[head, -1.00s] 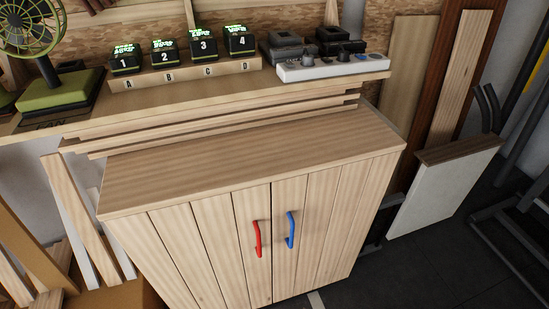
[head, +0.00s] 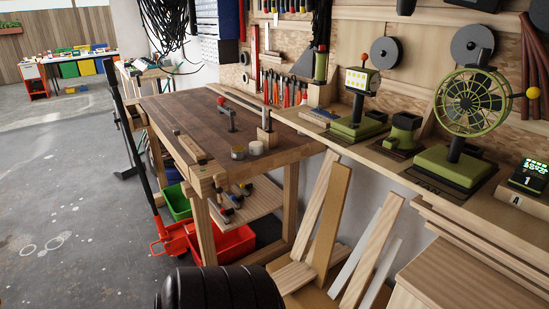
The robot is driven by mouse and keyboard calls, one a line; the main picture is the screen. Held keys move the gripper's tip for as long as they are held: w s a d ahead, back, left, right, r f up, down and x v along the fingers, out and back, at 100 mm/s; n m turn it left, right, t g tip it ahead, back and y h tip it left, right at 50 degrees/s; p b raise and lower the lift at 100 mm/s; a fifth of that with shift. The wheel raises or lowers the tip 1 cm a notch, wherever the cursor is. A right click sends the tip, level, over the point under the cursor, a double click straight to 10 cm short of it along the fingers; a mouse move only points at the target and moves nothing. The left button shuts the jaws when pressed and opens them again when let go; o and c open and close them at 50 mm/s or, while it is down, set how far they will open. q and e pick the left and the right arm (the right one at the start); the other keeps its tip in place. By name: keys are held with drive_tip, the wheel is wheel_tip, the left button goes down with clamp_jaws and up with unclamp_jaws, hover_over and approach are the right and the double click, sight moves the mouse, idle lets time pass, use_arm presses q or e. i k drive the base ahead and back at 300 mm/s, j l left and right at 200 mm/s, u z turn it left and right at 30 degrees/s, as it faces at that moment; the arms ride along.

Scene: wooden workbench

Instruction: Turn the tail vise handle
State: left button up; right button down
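The wooden workbench (head: 185,113) stands left of the middle in the head view, with a dark top and pale wooden legs. A wooden vise block (head: 191,148) runs along its left edge. Small dark and metal parts (head: 230,204) show below the near end of the top, over the lower shelf; I cannot tell whether one of them is the tail vise handle. Neither of my grippers is in view.
On the bench are a red-topped clamp (head: 229,117), a tin (head: 238,153) and a wooden block (head: 267,133). Leaning boards (head: 328,215) stand to the right. Grey floor (head: 70,200) is open at left.

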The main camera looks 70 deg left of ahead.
sight(216, 186)
drive_tip(key=u, duration=2.75)
